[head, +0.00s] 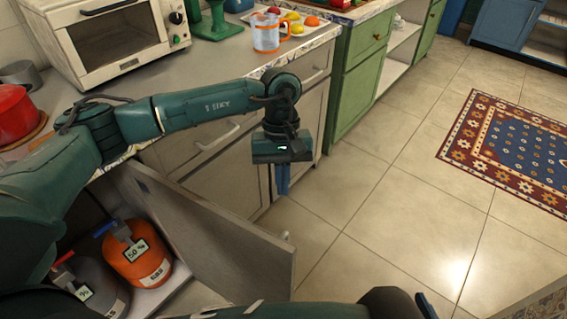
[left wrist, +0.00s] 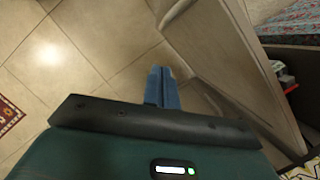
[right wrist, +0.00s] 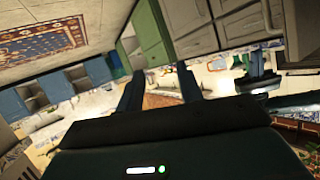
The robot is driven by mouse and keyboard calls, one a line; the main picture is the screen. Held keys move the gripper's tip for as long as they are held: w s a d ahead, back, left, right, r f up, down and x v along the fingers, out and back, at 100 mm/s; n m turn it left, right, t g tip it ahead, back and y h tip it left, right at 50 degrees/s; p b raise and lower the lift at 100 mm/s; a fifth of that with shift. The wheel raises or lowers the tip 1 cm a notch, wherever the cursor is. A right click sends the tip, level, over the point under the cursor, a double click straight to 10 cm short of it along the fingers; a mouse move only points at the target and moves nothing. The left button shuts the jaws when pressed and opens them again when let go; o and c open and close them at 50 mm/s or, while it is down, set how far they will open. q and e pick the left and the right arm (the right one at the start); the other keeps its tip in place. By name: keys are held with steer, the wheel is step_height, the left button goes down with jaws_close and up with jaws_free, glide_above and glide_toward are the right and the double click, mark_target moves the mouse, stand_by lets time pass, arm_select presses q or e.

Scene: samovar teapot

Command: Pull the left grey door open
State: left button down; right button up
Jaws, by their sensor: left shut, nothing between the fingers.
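The left grey door (head: 215,240) stands swung open from the lower cabinet, with its inside face showing. Its pale handle (head: 285,237) just shows at the outer edge. My left gripper (head: 283,180) points down beyond the door, above the floor, with its blue fingers shut and empty. In the left wrist view the shut fingers (left wrist: 161,88) are beside the grey door panel (left wrist: 215,60); I see no grip on it. My right arm shows only in part at the bottom of the head view. In the right wrist view my right gripper (right wrist: 160,90) has its fingers apart and empty.
An orange canister (head: 137,262) and a grey canister (head: 95,285) stand inside the open cabinet. Above are the counter with an oven (head: 110,45), a red pot (head: 15,115) and a mug (head: 266,35). Tiled floor to the right is clear up to the rug (head: 520,150).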

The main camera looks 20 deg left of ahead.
arm_select(q)
steer(key=s+d+f+p, duration=0.1)
steer(key=s+d+f, duration=0.1)
steer(key=s+f, duration=0.2)
steer(key=shift+s+f, duration=0.25)
steer(key=shift+s, duration=0.05)
arm_select(e)
steer(key=shift+a+f, duration=0.1)
steer(key=shift+a, duration=0.15)
steer(key=shift+w, duration=0.1)
